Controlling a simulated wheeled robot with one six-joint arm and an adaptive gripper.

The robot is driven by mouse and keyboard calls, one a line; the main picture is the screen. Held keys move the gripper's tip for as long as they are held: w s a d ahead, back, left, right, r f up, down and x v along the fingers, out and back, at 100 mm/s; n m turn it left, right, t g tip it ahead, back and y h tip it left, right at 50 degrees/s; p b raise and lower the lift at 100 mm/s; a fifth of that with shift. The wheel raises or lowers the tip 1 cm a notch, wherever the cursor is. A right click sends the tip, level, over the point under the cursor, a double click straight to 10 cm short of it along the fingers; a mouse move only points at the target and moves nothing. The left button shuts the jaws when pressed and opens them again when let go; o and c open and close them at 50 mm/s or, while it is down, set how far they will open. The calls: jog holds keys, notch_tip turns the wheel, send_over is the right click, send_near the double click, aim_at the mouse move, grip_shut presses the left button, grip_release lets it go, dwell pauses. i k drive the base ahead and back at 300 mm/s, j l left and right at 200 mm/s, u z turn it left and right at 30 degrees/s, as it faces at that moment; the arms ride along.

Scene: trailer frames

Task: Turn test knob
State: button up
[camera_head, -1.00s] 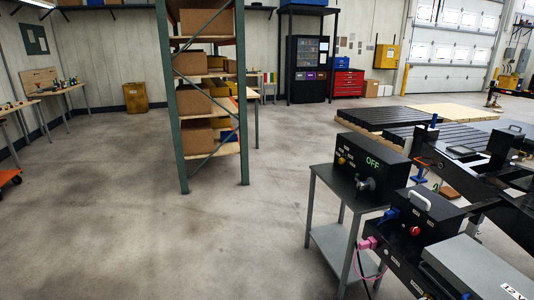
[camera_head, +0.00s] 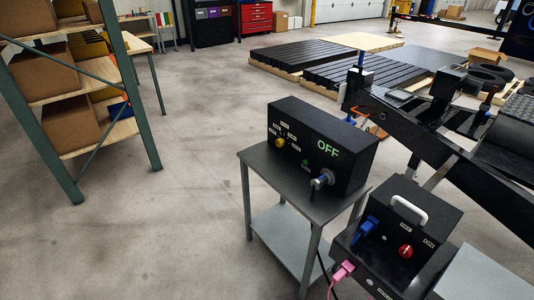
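A black test box (camera_head: 322,143) stands on a small grey metal stand (camera_head: 262,172), right of the middle of the view. Its front shows a green lit "OFF". A silver knob (camera_head: 322,180) with a bluish part sticks out below that word. A yellow knob (camera_head: 280,142) sits further left on the same face, with small white labels around it. The labels are too small to read, so I cannot tell which knob is the test knob. My gripper is not in view, and nothing touches the box.
A black trailer frame (camera_head: 440,140) runs along the right. A second black box (camera_head: 395,225) with a white handle and red knob (camera_head: 405,251) stands in front of it. A pink plug (camera_head: 342,271) hangs nearby. A shelf rack (camera_head: 140,110) stands left. Floor between is clear.

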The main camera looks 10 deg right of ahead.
aim_at(279, 142)
jog(key=i+j+z, duration=0.1)
jog(key=i+j, duration=0.2)
jog(key=i, duration=0.15)
jog(key=i+j+u, duration=0.1)
jog(key=i+j, duration=0.8)
jog(key=i, duration=0.15)
jog(key=i+j+u, duration=0.15)
jog(key=i+j, duration=0.25)
jog(key=i, duration=0.15)
